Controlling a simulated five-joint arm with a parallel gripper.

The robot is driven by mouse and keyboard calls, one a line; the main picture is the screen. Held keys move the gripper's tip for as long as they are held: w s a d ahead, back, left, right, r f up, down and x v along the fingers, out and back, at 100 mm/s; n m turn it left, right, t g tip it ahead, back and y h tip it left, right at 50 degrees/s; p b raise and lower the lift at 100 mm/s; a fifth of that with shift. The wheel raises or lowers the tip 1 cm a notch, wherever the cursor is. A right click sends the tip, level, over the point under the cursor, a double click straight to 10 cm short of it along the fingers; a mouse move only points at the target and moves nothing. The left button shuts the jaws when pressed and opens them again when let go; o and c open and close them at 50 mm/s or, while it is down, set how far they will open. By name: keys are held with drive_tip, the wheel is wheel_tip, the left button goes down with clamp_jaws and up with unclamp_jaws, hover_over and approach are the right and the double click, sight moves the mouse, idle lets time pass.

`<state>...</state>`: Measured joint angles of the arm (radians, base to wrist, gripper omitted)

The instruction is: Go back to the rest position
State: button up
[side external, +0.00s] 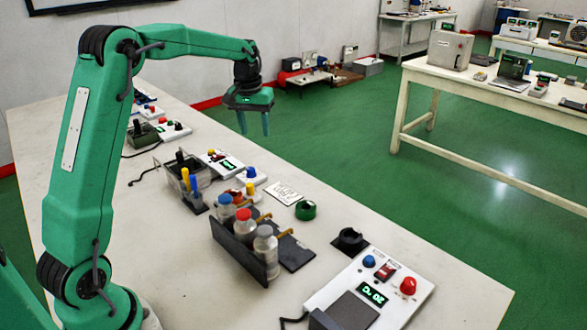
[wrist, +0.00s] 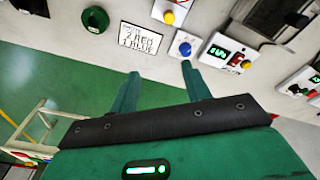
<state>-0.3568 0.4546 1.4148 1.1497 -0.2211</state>
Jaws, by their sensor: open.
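My gripper (side external: 254,134) hangs in the air over the far part of the scene in the side view, fingers pointing down, well above table height. In the wrist view its two green fingers (wrist: 160,70) are apart, with nothing between them. Both fingertips look clear of every object. Below and beyond the fingers in the wrist view are a handwritten card (wrist: 143,38), a green ring-like piece (wrist: 95,19) and a small white box with a blue knob (wrist: 184,48).
A dark rack (side external: 232,250) holds bottles with blue, red and pale caps. A white device (side external: 398,293) with a lit display and a black round holder (side external: 350,241) stand at the near right. Small control boxes (side external: 218,160) line the white table. Green floor lies beyond its edge.

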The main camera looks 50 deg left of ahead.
drive_tip(key=s+d+r+m+t, duration=0.25)
drive_tip(key=s+d+r, duration=0.55)
drive_tip(key=s+d, duration=0.4)
drive_tip(key=s+d+f+m+t, duration=0.1)
drive_tip(key=s+d+f+m, duration=0.1)
drive_tip(key=s, duration=0.5)
drive_tip(key=s+d+f+m, duration=0.2)
drive_tip(key=s+d, duration=0.2)
drive_tip(key=s, duration=0.4)
drive_tip(key=shift+s+d+t, duration=0.3)
drive_tip(key=shift+t, duration=0.05)
drive_tip(key=o, duration=1.1)
drive_tip(key=shift+w+a+r+n, duration=0.1)
drive_tip(key=shift+w+a+n, duration=0.15)
drive_tip(key=shift+w, duration=0.15)
drive_tip(key=shift+o, duration=0.2)
drive_tip(key=w+a+n+g, duration=0.3)
drive_tip(key=w+a+n, duration=0.55)
drive_tip(key=w, duration=0.35)
drive_tip(key=w+a+f+n+g, duration=0.2)
drive_tip(key=w+a+f+n, duration=0.4)
drive_tip(key=w+a+n, duration=0.2)
drive_tip(key=a+n, duration=0.1)
drive_tip(key=a, duration=0.1)
drive_tip(key=shift+a+g, duration=0.3)
drive_tip(key=shift+a, duration=0.05)
